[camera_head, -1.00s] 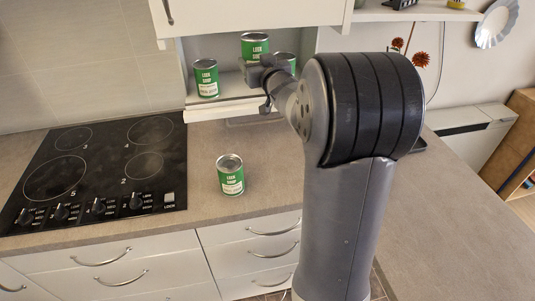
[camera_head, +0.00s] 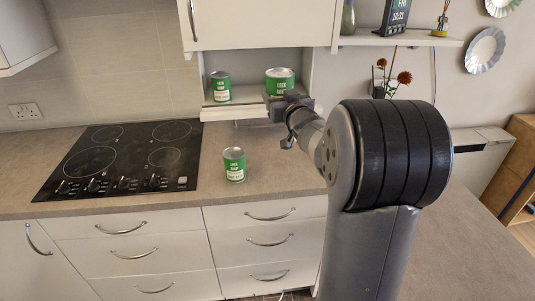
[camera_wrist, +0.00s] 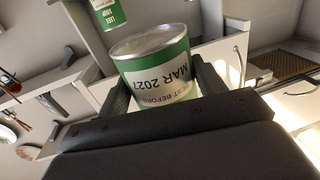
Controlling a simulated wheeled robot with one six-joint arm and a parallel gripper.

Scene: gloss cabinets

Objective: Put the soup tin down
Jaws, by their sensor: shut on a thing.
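My gripper (camera_head: 288,103) is shut on the soup tin (camera_head: 280,80), a green and white tin held upright at the open niche below the wall cabinet. In the wrist view the held soup tin (camera_wrist: 155,70) sits between both fingers, its label upside down. The gripper hides its lower part in the head view, so I cannot tell whether it touches the shelf (camera_head: 232,112). A similar tin (camera_head: 220,87) stands on the shelf to the left. Another tin (camera_head: 234,165) stands on the counter. The wrist view shows one more tin (camera_wrist: 109,14) at top left.
The black hob (camera_head: 125,158) is set in the counter (camera_head: 270,180) at left. The wall cabinet (camera_head: 262,25) hangs over the niche. A small shelf (camera_head: 400,39) with a clock is at upper right. Bare shelf shows between the left tin and the held one.

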